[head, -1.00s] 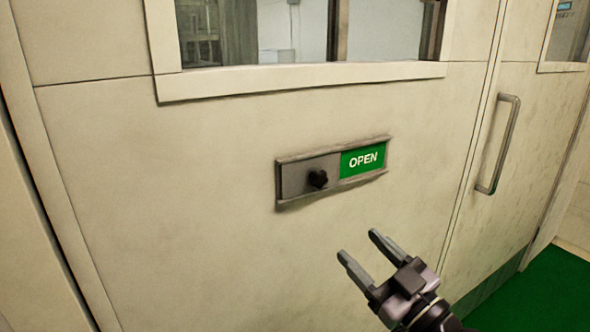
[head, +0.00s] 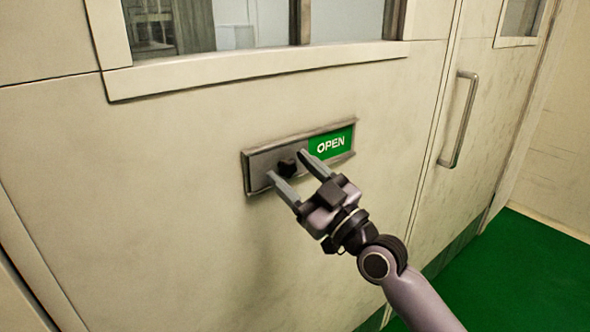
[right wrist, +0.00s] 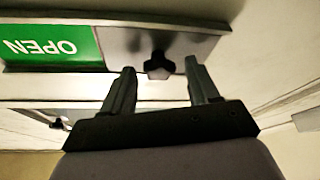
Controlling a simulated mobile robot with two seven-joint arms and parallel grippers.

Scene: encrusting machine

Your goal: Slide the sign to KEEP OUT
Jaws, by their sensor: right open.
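The sliding sign (head: 330,144) is mounted on the pale door and shows a green OPEN panel on its right half. A grey sliding plate (head: 262,163) with a dark knob (head: 287,167) covers its left half. My right gripper (head: 285,170) is open, with its fingertips at the sign, one on each side of the knob in the picture. In the right wrist view the knob (right wrist: 159,65) appears just beyond and between the two open fingers (right wrist: 157,78). I cannot tell whether a finger touches it. My left gripper is not in view.
A window frame (head: 250,68) runs above the sign. A vertical door handle (head: 459,120) stands to the right on the neighbouring door panel. Green floor (head: 510,275) lies at the lower right. The door surface left of the sign is clear.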

